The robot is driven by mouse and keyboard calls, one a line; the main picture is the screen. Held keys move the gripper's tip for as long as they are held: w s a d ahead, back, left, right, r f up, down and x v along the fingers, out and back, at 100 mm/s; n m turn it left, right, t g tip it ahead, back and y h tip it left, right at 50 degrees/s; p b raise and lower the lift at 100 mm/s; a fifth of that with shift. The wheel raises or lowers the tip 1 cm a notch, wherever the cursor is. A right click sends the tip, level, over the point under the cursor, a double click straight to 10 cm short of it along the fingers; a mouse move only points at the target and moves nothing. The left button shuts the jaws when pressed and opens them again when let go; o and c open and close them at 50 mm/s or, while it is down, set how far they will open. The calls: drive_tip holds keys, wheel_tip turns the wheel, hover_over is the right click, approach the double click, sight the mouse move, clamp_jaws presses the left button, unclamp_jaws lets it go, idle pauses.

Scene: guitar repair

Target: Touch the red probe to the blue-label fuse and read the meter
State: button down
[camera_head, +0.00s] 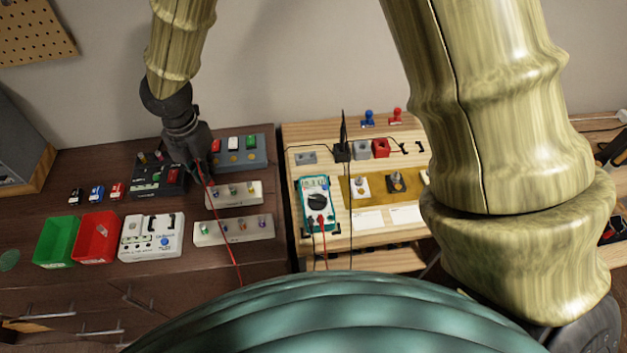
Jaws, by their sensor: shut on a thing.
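My gripper (199,176) hangs at the left over the dark bench, shut on the red probe, which is mostly hidden by the fingers. Its red lead runs down from the gripper toward the bottom of the picture. Two pale strips, a far one (224,201) and a near one (226,239), hold small upright parts with coloured marks. They lie to the right of and below the gripper. I cannot tell which part is the blue-label fuse, or whether the probe tip touches anything. The teal meter (306,211) lies on the light wooden bench; its display is too small to read.
A black box (146,187) sits left of the gripper and a grey switch panel (262,160) right of it. Green (54,240) and red (95,240) bins and a white box (150,250) stand nearer. A black holder (342,153) bears an upright black probe.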

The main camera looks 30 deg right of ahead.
drive_tip(key=shift+r, duration=0.1)
wheel_tip(320, 180, up, 6)
drive_tip(key=p, duration=0.6)
idle(0.4)
